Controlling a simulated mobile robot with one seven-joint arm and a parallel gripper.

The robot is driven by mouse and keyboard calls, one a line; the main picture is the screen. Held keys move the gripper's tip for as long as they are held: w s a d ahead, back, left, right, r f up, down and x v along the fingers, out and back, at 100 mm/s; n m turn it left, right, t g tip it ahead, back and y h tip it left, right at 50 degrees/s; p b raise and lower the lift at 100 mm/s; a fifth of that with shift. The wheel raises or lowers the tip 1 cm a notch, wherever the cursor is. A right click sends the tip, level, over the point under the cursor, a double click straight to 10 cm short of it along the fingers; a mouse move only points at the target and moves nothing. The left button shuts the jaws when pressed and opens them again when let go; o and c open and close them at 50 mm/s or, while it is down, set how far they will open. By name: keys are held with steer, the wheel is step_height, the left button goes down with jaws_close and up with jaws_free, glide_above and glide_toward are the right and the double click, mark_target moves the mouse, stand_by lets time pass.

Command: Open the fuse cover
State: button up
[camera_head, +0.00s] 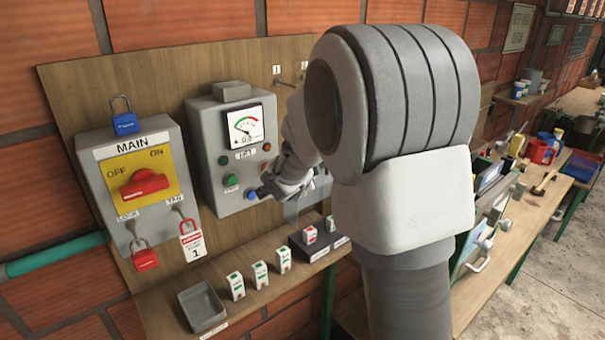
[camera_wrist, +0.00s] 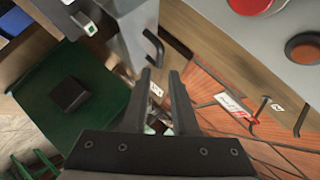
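My gripper (camera_wrist: 160,73) shows in the wrist view with its two dark fingers apart and nothing clear between the tips. A dark bent handle (camera_wrist: 153,47) on a grey box-like part (camera_wrist: 128,25) is just beyond the fingertips; I cannot tell whether they touch or whether this is the fuse cover. In the head view, my arm covers the right part of the board. A pale, seemingly see-through panel (camera_head: 305,203) shows beside my wrist, partly hidden; it may be the fuse cover. The grey meter box (camera_head: 209,137) is left of my wrist.
The MAIN switch box (camera_head: 161,207) with a red knob and padlocks is at the left. Below are a grey tray (camera_head: 221,326), several small white fuses (camera_head: 259,274) and a dark holder (camera_head: 319,246). A cluttered bench stands at the right.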

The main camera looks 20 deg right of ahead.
steer(key=v, duration=0.8)
steer(key=shift+r, duration=0.1)
steer(key=s+a+r+n+y+b, duration=0.1)
steer(key=s+a+r+n+y, duration=0.4)
steer(key=s+a+n+y, duration=0.55)
steer(key=s+d+f+n+g+h, duration=0.2)
steer(key=s+f+n, duration=0.1)
steer(key=s, duration=0.6)
steer(key=s+d+f+n+g+h+b, duration=0.1)
steer(key=s+d+f+n+g, duration=0.2)
steer(key=s, duration=0.6)
steer(key=shift+s+f+n+h, duration=0.35)
steer(key=shift+s+n, duration=0.05)
steer(key=shift+n, duration=0.65)
